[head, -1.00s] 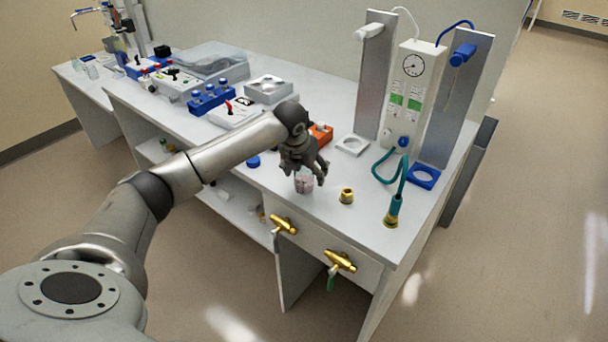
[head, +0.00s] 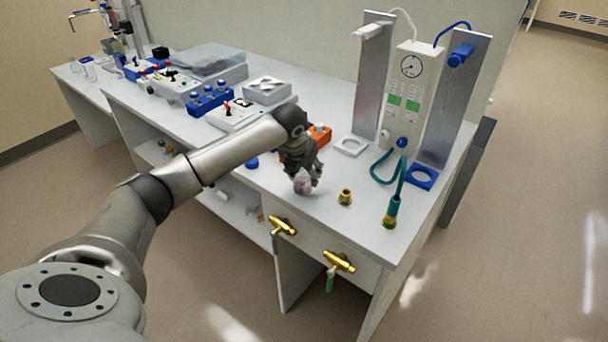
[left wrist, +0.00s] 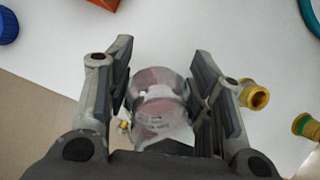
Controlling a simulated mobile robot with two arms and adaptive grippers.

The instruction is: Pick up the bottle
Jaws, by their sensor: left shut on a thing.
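The bottle (left wrist: 160,105) is clear with a pinkish tint and sits between the two fingers of my left gripper (left wrist: 162,92) in the left wrist view. In the head view the bottle (head: 303,186) shows below my left gripper (head: 302,178), near the front edge of the bench. The left gripper is shut on it. The fingers hide part of its sides. I cannot tell for sure whether its base is clear of the bench top. My right gripper is in neither view.
A brass fitting (head: 345,197) stands on the bench (head: 325,217) just right of the bottle. A teal hose (head: 393,205) with a brass end is further right. An orange block (head: 319,135) and a blue cap (head: 252,163) lie behind and left. Brass valves (head: 340,261) stick out from the front panel.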

